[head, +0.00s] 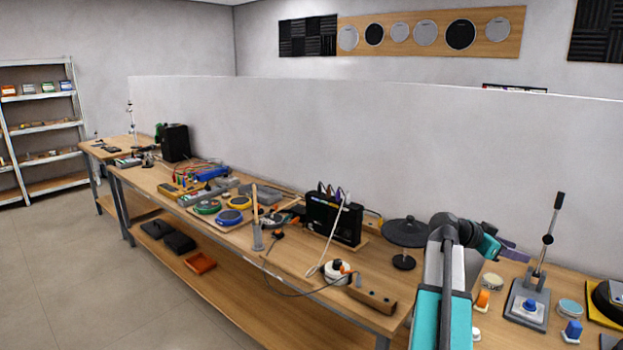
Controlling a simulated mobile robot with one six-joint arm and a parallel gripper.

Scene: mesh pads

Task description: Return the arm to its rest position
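My arm rises from the bottom edge in the head view, right of the middle, in grey and teal. It bends at a dark joint, and a short teal section points right, over the workbench (293,262).
A black disc on a stand (404,236) is just left of my arm. A lever on a grey base (527,300) and a blue knob (572,330) stand to the right. A white partition (290,130) backs the bench. Floor (75,270) is clear at left.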

